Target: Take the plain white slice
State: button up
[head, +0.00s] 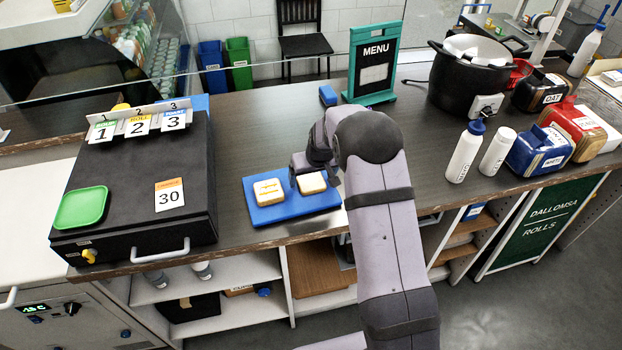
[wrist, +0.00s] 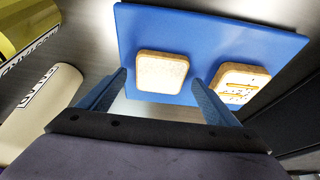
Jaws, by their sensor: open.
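The plain white slice (head: 312,183) lies on the right part of a blue board (head: 262,212) on the counter. In the wrist view the plain slice (wrist: 161,72) lies just beyond my fingertips, roughly between their lines. A second slice (head: 268,192) with orange-yellow marks lies to its left on the board; in the wrist view this marked slice (wrist: 239,83) is at the right, close to one fingertip. My gripper (wrist: 160,80) is open and empty at the board's edge. In the head view my arm hides most of the gripper.
A black box (head: 140,190) with number cards and a green tray (head: 81,208) stands left of the board. A menu stand (head: 372,62), black pot (head: 468,75) and white bottles (head: 465,152) stand behind and to the right. The counter behind the board is mostly clear.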

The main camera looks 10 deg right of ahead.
aim_at(312, 182)
jog(key=shift+w+f, duration=0.1)
jog(key=shift+f, duration=0.15)
jog(key=c, duration=1.1)
jog(key=shift+c, duration=0.2)
jog(key=shift+r, duration=0.15)
notch_tip(312, 182, up, 10)
jog(key=b, duration=0.4)
